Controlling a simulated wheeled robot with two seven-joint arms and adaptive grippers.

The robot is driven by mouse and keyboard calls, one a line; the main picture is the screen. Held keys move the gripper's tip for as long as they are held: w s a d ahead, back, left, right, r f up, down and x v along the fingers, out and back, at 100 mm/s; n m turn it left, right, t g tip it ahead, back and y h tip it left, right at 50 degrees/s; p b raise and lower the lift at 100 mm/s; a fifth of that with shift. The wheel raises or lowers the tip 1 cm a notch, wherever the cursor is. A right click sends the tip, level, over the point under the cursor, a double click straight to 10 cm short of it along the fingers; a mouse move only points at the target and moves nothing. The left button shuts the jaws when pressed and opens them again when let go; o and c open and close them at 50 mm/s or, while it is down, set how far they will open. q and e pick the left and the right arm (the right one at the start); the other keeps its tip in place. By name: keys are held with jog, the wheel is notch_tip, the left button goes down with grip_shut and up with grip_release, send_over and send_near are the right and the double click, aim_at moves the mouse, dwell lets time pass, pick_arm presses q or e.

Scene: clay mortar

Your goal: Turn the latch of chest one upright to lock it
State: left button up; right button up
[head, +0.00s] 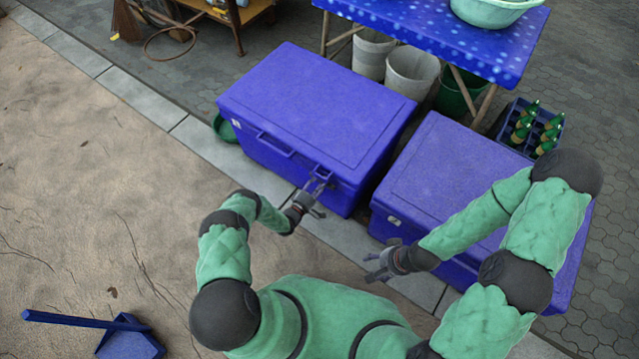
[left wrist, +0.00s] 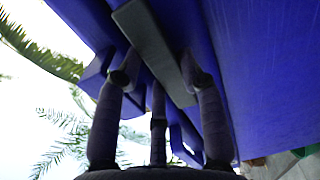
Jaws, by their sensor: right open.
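Two blue lidded chests stand side by side, the left chest (head: 318,110) and the right chest (head: 450,178). I cannot read which is chest one. My left gripper (head: 316,189) is at the front of the left chest, near its latch (head: 322,172). In the left wrist view the latch is a grey bar (left wrist: 152,45), slanted in the picture. The fingers of my left gripper (left wrist: 160,80) stand apart on both sides of the bar; contact is unclear. My right gripper (head: 373,267) is open and empty in front of the right chest.
A blue table (head: 430,30) holds a pale green basin (head: 490,10); buckets (head: 411,75) stand beneath it. A crate of green bottles (head: 530,125) is behind the right chest. A blue dustpan (head: 130,342) lies on the sandy ground at the lower left, which is mostly clear.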

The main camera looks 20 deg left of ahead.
pick_arm(q)
jog(key=c, duration=0.4)
jog(key=shift+o, duration=0.2)
jog(key=shift+n, duration=0.4)
jog(key=n+b, duration=0.2)
jog(key=n, duration=0.1)
jog(key=shift+a+f+n, duration=0.15)
jog(key=shift+n, duration=0.15)
jog(key=n+b, duration=0.2)
jog(key=n, duration=0.1)
jog(key=shift+w+n, duration=0.1)
jog(key=shift+n, duration=0.3)
jog(key=n, duration=0.4)
jog(key=shift+a+f, duration=0.1)
jog(key=shift+a, duration=0.05)
jog(key=n, duration=0.5)
jog(key=shift+f+n, duration=0.15)
jog(key=shift+n, duration=0.25)
jog(key=o, duration=1.2)
jog(key=shift+c, duration=0.2)
